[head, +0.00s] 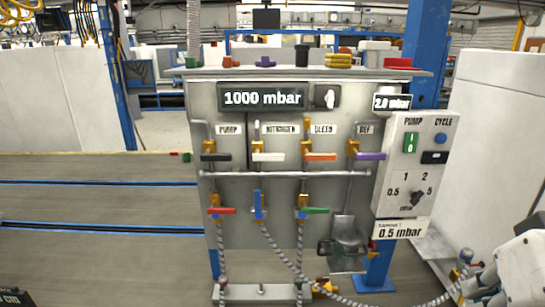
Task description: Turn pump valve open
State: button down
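The pump valve (215,157) has a black lever on a brass body, under the PUMP label (229,129) at the upper left of the grey panel (270,215). Its lever lies level, across the upright pipe. The panel display (262,97) reads 1000 mbar. A white and grey part of my arm (515,265) shows at the lower right edge, well away from the valve. I cannot make out my gripper's fingers.
White, orange (320,157) and purple levers sit level in the same row. Below are level red and green levers and an upright blue lever (258,204). A control box (414,165) stands at right. Hoses (345,299) run along the bottom. Floor at left is clear.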

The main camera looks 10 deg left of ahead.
aim_at(206, 157)
jog(key=u, duration=1)
